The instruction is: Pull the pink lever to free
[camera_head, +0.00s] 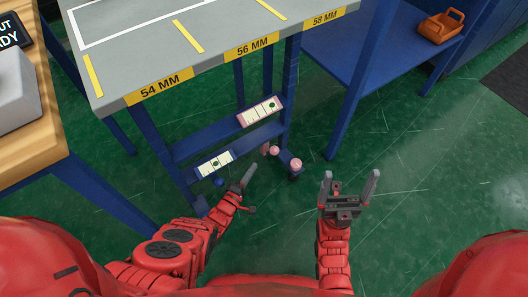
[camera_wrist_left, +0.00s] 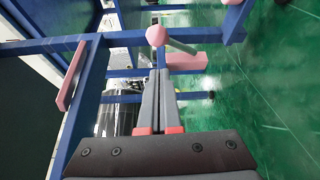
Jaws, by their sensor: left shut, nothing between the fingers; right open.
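A pink ball knob (camera_head: 274,150) sits low under the grey table, beside a small pink part. A second pink ball (camera_head: 295,163) tops a short dark post to its right. In the left wrist view a pink ball (camera_wrist_left: 155,35) on a grey rod (camera_wrist_left: 182,47) lies just beyond my fingertips, with a pink block (camera_wrist_left: 187,62) below the rod. I cannot tell which of the two balls this is. My left gripper (camera_head: 248,177) is shut and empty, left of the knobs; its closed fingers (camera_wrist_left: 157,72) show no contact. My right gripper (camera_head: 349,183) is open and empty over the floor.
A pink-framed scale plate (camera_head: 261,111) and a blue-framed one (camera_head: 215,164) sit on blue rails under the table (camera_head: 215,45). A blue knob (camera_head: 219,181) is below the latter. Blue legs stand close around the knobs. Green floor on the right is clear.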

